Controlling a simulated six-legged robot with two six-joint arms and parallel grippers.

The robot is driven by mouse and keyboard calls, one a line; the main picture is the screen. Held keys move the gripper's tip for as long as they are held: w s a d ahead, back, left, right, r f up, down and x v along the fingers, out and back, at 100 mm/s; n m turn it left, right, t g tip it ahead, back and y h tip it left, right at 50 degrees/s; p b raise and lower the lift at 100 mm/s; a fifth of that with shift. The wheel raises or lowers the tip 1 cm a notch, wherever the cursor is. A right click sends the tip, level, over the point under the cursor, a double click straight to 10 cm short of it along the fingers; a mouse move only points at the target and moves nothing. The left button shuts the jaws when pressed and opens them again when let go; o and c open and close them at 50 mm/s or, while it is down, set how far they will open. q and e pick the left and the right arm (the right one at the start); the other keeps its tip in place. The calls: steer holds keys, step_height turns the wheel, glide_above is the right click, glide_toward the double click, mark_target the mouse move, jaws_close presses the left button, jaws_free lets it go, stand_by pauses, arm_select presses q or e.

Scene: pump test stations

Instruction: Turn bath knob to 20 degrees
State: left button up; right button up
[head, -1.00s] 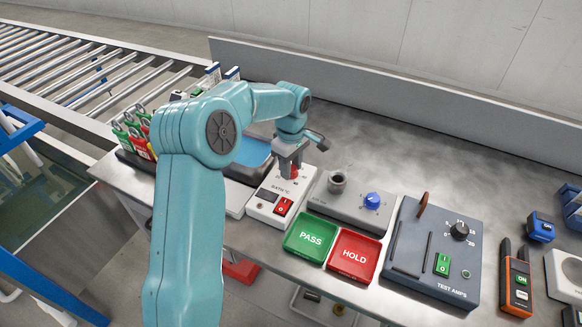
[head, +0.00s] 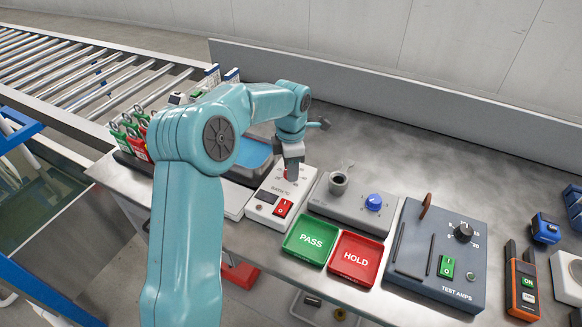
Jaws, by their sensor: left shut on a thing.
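The bath control box (head: 262,212) is a white unit marked "BATH °C" with a red rocker switch (head: 283,207) and a small dark display. Its red bath knob (head: 286,173) is at the box's far end, mostly hidden by my gripper. My left gripper (head: 291,176) points down over the knob and is shut on it. The knob's pointer and most of its scale marks are covered, so I cannot read its angle. The blue bath (head: 252,152) shows partly behind my arm. My right gripper is not in view.
A grey unit with a blue knob (head: 373,203) and a dark cup (head: 338,183) stands just right of the box. Green PASS (head: 310,241) and red HOLD (head: 354,258) trays lie in front. The TEST AMPS box (head: 437,260) is further right. Padlocks stand at left.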

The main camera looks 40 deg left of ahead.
arm_select(q)
steer(key=shift+r+n, duration=0.1)
steer(key=shift+n, duration=0.9)
steer(key=o, duration=1)
steer(key=shift+o, duration=0.2)
step_height(320, 180, up, 16)
steer(key=p, duration=0.2)
steer(key=shift+r, duration=0.15)
steer(key=shift+s, duration=0.15)
